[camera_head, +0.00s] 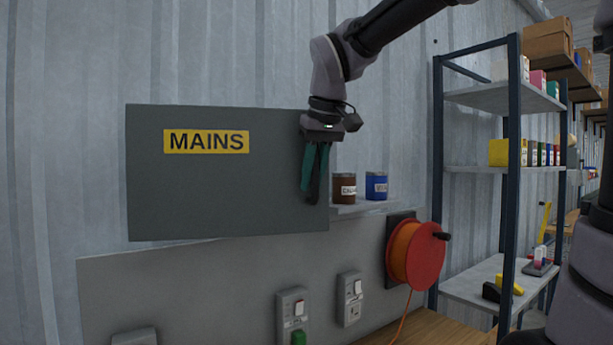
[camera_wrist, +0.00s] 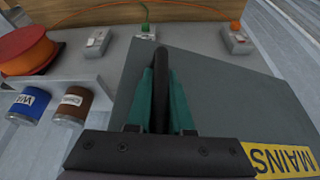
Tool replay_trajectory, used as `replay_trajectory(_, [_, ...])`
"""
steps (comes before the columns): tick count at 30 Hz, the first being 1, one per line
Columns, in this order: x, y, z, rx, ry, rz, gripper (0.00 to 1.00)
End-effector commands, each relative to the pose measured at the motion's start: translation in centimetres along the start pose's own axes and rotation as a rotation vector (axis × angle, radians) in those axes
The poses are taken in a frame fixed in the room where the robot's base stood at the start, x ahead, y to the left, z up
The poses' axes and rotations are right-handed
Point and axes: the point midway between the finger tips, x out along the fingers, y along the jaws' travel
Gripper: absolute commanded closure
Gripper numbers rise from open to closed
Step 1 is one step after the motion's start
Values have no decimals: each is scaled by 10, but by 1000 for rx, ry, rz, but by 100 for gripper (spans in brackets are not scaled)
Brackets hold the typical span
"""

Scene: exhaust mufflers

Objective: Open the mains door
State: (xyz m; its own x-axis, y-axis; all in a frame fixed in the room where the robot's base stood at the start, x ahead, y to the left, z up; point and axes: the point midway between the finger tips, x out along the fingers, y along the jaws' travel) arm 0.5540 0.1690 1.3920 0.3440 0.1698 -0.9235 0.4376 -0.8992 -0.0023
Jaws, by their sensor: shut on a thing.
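The mains door (camera_head: 225,195) is a flat grey panel with a yellow MAINS label (camera_head: 206,141), on the left of the head view. It looks closed or nearly so; I cannot tell exactly. The door (camera_wrist: 215,100) and its label (camera_wrist: 285,160) also show in the wrist view. My gripper (camera_head: 312,198) points down at the door's right edge, with teal fingers. In the wrist view my gripper (camera_wrist: 160,75) is shut on a dark upright bar, which looks like the door's handle (camera_wrist: 161,85). The fingers partly hide the handle.
A brown can (camera_head: 344,188) and a blue can (camera_head: 376,186) stand on a small shelf (camera_head: 362,209) right of the door. Below are switch boxes (camera_head: 350,299) and an orange cable reel (camera_head: 415,255). A shelving rack (camera_head: 513,150) stands at the right.

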Motion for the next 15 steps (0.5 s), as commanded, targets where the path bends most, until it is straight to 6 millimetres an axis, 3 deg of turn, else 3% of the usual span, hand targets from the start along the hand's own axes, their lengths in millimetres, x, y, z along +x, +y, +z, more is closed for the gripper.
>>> replay_trajectory(6, [-26, -38, 61, 184, 5, 83, 100])
replay_trajectory(15, [-53, -110, 127, 448, 5, 191, 100])
